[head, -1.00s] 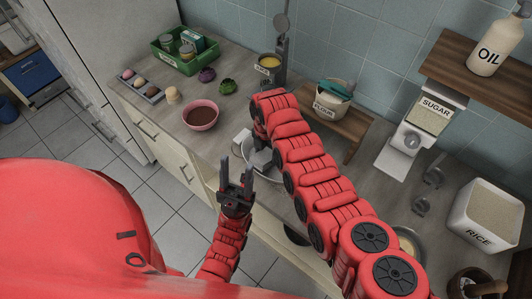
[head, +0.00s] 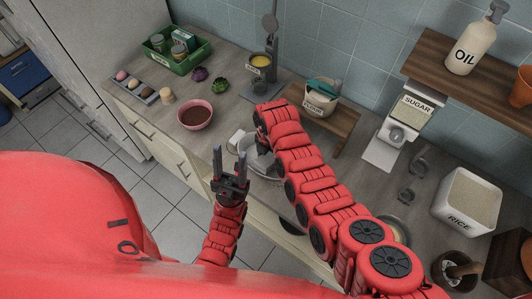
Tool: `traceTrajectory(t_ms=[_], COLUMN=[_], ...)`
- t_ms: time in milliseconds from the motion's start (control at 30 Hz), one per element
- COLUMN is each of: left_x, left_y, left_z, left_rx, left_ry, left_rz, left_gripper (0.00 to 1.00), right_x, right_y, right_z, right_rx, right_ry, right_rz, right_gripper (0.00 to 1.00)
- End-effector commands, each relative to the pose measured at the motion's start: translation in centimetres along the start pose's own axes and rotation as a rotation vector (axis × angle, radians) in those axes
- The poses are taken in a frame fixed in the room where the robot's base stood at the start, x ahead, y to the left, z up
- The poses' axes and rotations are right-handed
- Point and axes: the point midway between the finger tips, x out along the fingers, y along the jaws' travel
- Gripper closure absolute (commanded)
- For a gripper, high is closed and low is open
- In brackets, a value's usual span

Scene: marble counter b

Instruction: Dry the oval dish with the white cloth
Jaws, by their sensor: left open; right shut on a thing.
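The oval dish (head: 272,170) is a pale, shallow dish on the counter, partly hidden by my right arm and gripper. My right gripper (head: 264,152) points down over the dish, shut on a greyish-white piece that looks like the white cloth; its outline is mostly hidden. A small whitish patch (head: 237,140) shows at the left of this gripper; I cannot tell whether it is cloth or dish. My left gripper (head: 230,157) is open and empty, fingers pointing up, in front of the counter edge and left of the dish.
A rice bin (head: 466,201) is at the right.

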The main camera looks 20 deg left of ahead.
Motion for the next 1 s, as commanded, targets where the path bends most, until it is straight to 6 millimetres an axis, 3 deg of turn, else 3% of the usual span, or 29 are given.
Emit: traceTrajectory(t_ms=[600, 800, 1000], left_x=[-5.8, -6.2, -8.0], left_y=[0.3, 0.3, 0.4], left_z=[1.0, 1.0, 1.4], left_rx=[0.000, 0.000, 0.000], left_ry=[0.000, 0.000, 0.000], left_rz=[0.000, 0.000, 0.000], left_gripper=[0.50, 0.50, 0.50], right_x=[0.0, -0.3, -0.1], right_y=[3.6, 3.9, 3.8], right_z=[0.3, 0.4, 1.4], right_rx=[-0.001, -0.001, -0.001], right_ry=[-0.006, -0.006, -0.006], right_rz=[0.008, 0.007, 0.006], right_gripper=[1.00, 1.00, 1.00])
